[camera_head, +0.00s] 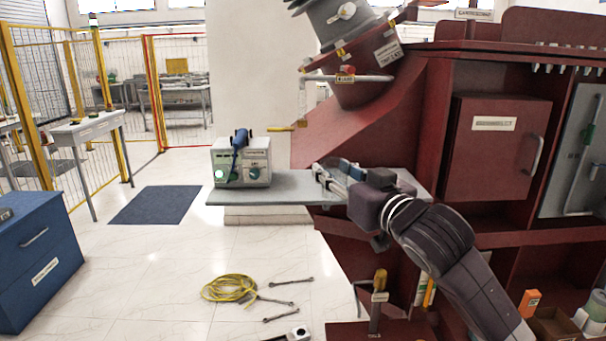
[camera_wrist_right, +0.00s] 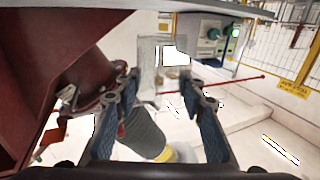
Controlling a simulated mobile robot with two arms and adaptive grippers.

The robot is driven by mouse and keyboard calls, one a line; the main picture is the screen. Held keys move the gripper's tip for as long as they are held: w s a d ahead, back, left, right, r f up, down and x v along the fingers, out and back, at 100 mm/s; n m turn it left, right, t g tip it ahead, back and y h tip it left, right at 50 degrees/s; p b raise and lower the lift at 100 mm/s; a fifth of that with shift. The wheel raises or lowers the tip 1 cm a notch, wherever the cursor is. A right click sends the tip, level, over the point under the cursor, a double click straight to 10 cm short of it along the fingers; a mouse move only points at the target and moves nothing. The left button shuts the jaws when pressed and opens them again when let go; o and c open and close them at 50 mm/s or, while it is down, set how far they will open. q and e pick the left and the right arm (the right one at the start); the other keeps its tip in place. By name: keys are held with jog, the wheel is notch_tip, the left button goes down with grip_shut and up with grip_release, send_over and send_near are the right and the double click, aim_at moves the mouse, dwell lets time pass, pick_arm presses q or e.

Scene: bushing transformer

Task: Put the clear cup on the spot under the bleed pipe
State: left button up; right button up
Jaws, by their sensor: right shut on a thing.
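My right gripper (camera_head: 324,174) reaches in from the right, low over the grey shelf (camera_head: 290,190). In the right wrist view its two blue-padded fingers (camera_wrist_right: 160,82) are closed on a faint see-through thing, which looks like the clear cup (camera_wrist_right: 150,62). I cannot make out the cup's outline in the head view. The bleed pipe (camera_head: 360,78) is a thin pale pipe with a red tag, running left from the red transformer and bending down, above and left of the gripper. The spot under it cannot be told apart on the shelf. My left gripper is out of view.
A grey instrument box (camera_head: 240,165) stands on the shelf's left part, also seen in the right wrist view (camera_wrist_right: 210,38). A red cabinet (camera_head: 497,150) is at right. A yellow cable coil (camera_head: 230,288) and wrenches lie on the floor. A blue drawer unit (camera_head: 40,262) stands left.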

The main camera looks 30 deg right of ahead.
jog(key=w+p, duration=0.1)
jog(key=w, duration=0.4)
jog(key=w+d+p, duration=0.1)
jog(key=w, duration=0.4)
jog(key=w+d+p, duration=0.1)
jog(key=w+p, duration=0.1)
jog(key=w, duration=0.3)
jog(key=shift+d, duration=0.15)
jog(key=shift+w+f, duration=0.1)
jog(key=shift+w, duration=0.15)
notch_tip(320, 180, down, 3)
jog(key=shift+p, duration=0.4)
jog(key=shift+f, duration=0.25)
jog(key=shift+f, duration=0.15)
jog(key=o, duration=1.1)
jog(key=shift+o, duration=0.2)
